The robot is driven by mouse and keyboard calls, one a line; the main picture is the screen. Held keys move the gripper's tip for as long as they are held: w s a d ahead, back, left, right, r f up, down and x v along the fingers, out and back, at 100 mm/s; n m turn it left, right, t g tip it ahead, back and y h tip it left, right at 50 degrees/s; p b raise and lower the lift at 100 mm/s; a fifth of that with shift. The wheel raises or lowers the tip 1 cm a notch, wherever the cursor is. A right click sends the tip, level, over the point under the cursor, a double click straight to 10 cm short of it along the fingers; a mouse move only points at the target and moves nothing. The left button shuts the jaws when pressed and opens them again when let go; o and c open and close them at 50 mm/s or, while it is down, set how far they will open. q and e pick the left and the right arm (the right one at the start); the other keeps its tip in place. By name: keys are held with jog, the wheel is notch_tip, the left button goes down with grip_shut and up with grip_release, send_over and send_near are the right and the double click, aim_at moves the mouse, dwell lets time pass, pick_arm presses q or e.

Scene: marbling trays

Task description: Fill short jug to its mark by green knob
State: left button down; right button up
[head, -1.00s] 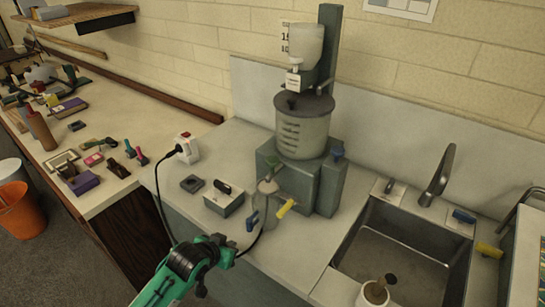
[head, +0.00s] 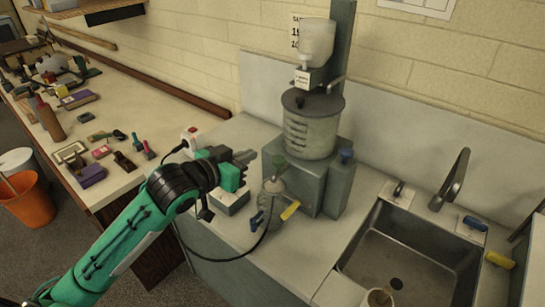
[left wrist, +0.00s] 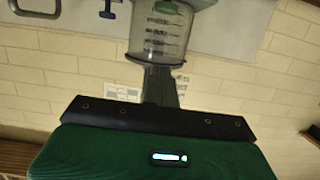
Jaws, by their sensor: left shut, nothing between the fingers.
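My right gripper is not in view.
A marked clear tank (head: 311,130) stands on top. The sink (head: 405,255) is right. A black cable hangs near my arm.

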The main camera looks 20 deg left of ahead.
pick_arm(q)
jog(key=p, duration=0.3)
send_over(274, 165)
jog(key=s, duration=0.1)
notch_tip(274, 165, down, 2)
jog(key=f, duration=0.1)
jog(key=f+p, duration=0.1)
jog(key=f, duration=0.1)
jog(key=shift+w+a+f, duration=0.15)
jog(key=shift+w+f, duration=0.05)
jog(key=shift+w, duration=0.1)
jog(key=shift+s+f+p, duration=0.1)
jog(key=shift+f+p, duration=0.2)
jog(key=shift+f, duration=0.3)
notch_tip(274, 165, down, 3)
jog(key=shift+r+b, duration=0.15)
jog(key=shift+b, duration=0.35)
jog(key=shift+f, duration=0.2)
